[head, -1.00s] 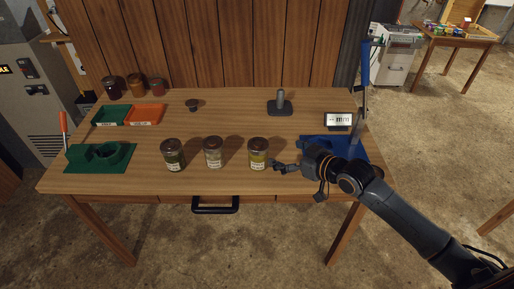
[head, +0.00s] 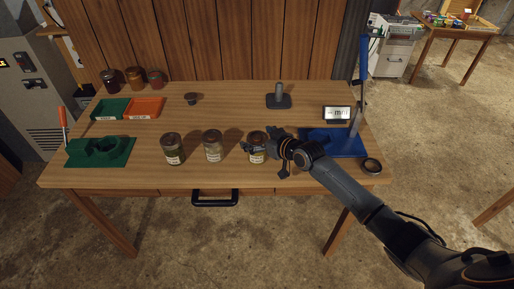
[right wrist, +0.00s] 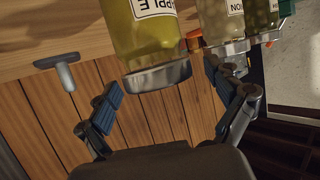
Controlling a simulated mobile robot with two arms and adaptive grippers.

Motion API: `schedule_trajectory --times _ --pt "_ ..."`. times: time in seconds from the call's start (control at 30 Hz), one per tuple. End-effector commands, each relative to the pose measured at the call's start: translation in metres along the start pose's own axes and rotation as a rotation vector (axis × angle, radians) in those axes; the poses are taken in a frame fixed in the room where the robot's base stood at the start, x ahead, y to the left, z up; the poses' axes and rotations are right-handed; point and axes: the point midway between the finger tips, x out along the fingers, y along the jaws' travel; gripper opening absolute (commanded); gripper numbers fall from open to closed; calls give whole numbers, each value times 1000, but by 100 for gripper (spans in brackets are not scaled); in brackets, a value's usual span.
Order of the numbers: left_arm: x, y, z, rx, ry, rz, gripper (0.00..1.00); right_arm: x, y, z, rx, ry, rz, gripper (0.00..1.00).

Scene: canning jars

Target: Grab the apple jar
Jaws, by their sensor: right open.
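The apple jar (head: 258,157), with yellow-green contents, stands upright on the table as the rightmost of three front jars. In the right wrist view the jar (right wrist: 145,35) appears lid down, with a grey metal lid and a label partly reading "APPLE". My right gripper (head: 254,146) is at this jar and hides part of it in the head view. In the right wrist view the gripper (right wrist: 162,82) is open, its blue-padded fingers spread to either side of the lid. I cannot tell whether a finger touches the jar. My left gripper is not in view.
A pale jar (head: 212,147) and a dark green jar (head: 172,150) stand left of the apple jar. A blue press base (head: 325,143) and a round dark lid (head: 372,165) are to the right. A grey stand (head: 278,99) is behind. The table's front edge is close.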

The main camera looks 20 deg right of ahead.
Motion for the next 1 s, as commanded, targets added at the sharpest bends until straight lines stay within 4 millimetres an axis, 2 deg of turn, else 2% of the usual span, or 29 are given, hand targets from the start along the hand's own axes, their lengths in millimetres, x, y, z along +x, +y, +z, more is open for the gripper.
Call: schedule_trajectory --times 0.27,0.37,0.73,1.0 --pt "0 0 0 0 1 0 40 3 0 0 0 1 1 92" --pt "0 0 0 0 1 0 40 3 0 0 0 1 1 76" --pt "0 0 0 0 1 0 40 3 0 0 0 0 1 1" --pt "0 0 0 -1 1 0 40 2 1 -3 0 4 1 1"
